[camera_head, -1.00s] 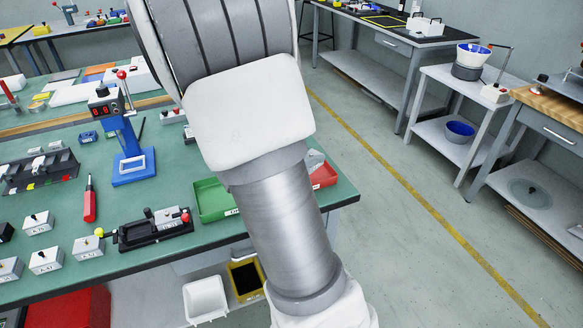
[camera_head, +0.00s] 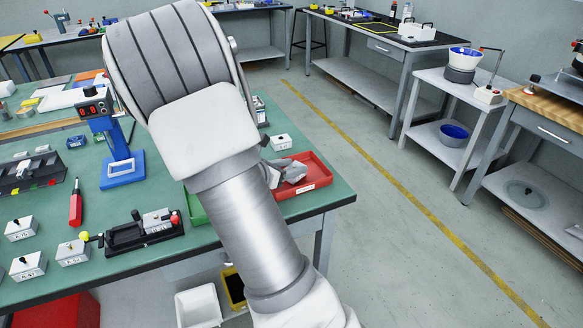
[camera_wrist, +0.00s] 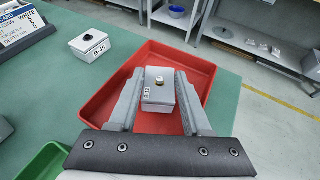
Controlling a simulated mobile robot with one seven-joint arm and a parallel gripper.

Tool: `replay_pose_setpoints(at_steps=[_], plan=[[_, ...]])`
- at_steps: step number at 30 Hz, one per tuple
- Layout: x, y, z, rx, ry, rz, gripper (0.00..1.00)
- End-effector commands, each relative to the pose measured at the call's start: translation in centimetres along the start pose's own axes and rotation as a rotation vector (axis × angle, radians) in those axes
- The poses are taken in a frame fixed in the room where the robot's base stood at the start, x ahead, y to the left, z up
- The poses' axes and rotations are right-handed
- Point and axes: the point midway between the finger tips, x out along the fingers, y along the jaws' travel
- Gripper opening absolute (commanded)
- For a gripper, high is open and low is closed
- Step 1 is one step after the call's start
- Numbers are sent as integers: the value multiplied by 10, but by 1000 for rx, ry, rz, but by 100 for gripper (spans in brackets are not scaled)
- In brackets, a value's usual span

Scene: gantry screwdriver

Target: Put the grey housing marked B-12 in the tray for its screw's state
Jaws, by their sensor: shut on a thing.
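My gripper (camera_wrist: 160,90) is shut on a small grey housing (camera_wrist: 158,98), one finger on each side. The housing's label reads B-12, though it is small and turned sideways. A screw head (camera_wrist: 159,81) stands on its top face. In the wrist view the held housing is over the red tray (camera_wrist: 202,68); I cannot tell how high above its floor. The head view shows the red tray (camera_head: 318,188) at the table's right end, with my gripper (camera_head: 289,171) over it. A green tray (camera_wrist: 45,163) is beside it, mostly hidden behind my arm in the head view (camera_head: 197,211).
A housing marked B-45 (camera_wrist: 90,43) stands behind the red tray. A black fixture (camera_head: 127,237) holding another housing, a red screwdriver (camera_head: 76,205), a blue stand with a display (camera_head: 121,168) and several labelled housings are on the left. The red tray's visible floor looks empty.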

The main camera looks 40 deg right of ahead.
Motion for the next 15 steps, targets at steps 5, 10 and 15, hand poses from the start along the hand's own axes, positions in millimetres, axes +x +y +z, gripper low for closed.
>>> replay_pose_setpoints(at_steps=[5,10,15], plan=[[1,0,-2,0,0,0,65],[1,0,-2,0,0,0,79],[1,0,-2,0,0,0,79]])
